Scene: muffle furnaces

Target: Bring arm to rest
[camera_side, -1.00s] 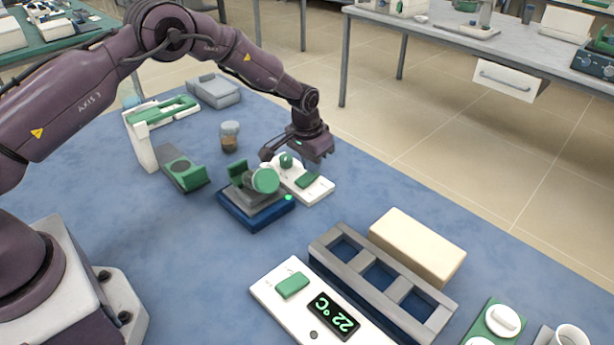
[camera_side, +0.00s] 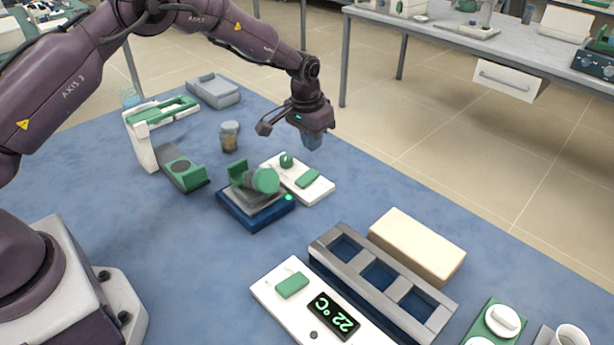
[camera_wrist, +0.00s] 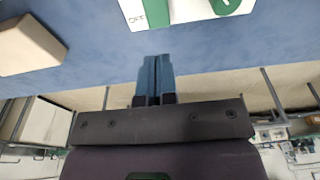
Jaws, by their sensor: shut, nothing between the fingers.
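My gripper (camera_side: 312,141) hangs above the far edge of the blue table (camera_side: 120,230), past the white device with green parts (camera_side: 312,190). Its blue fingers are together and hold nothing. In the wrist view the two fingers of my gripper (camera_wrist: 154,82) are side by side with only a thin line between them. The white device (camera_wrist: 175,12) shows at the top of the wrist view, with the letters OFF on it, apart from the fingers.
A blue-based device with a green cylinder (camera_side: 264,181) stands left of the white device. A jar (camera_side: 229,137), a grey slotted rack (camera_side: 332,246), a cream block (camera_side: 417,246) and a 22 °C display panel (camera_side: 275,271) are on the table. Free table lies right of the white device.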

